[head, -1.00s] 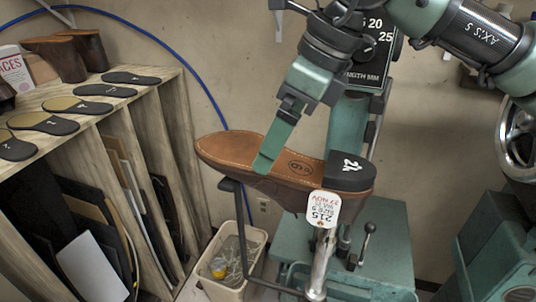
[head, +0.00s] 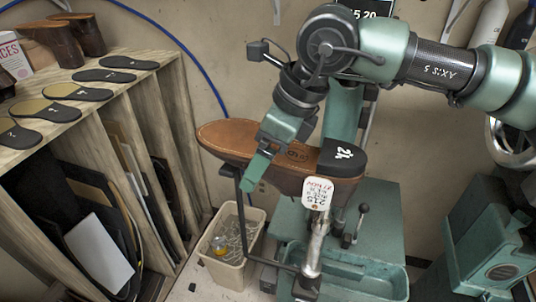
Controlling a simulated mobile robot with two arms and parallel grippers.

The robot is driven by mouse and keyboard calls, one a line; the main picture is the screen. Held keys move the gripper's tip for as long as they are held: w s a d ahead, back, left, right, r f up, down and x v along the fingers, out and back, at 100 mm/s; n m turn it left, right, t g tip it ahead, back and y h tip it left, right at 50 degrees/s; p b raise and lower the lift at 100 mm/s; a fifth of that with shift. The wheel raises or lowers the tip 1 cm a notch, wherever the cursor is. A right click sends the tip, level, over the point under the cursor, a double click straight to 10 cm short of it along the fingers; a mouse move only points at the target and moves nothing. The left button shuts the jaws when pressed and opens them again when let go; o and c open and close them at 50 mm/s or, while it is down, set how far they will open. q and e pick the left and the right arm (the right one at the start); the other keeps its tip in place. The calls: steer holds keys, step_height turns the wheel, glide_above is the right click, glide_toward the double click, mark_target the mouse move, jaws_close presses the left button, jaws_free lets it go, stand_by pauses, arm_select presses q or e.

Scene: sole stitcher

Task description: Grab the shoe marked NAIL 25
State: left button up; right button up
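A brown leather shoe (head: 226,137) lies sole up on the metal post of the machine, its black heel (head: 343,157) to the right with white marks. A white tag (head: 317,193) with upside-down writing hangs at its near side; I cannot read NAIL 25 on it. My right gripper (head: 257,170), on the arm from the upper right, is at the middle of the shoe, with a green finger in front of its near side. The other finger is hidden, so I cannot tell whether it grips. My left gripper is not in view.
A wooden rack (head: 150,95) at left carries several dark soles. A beige bin (head: 232,245) stands below the shoe. A green machine table (head: 385,215) lies behind the post. A dark bar (head: 240,205) rises left of the post.

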steer(key=shift+r, duration=0.1)
steer(key=c, duration=0.9)
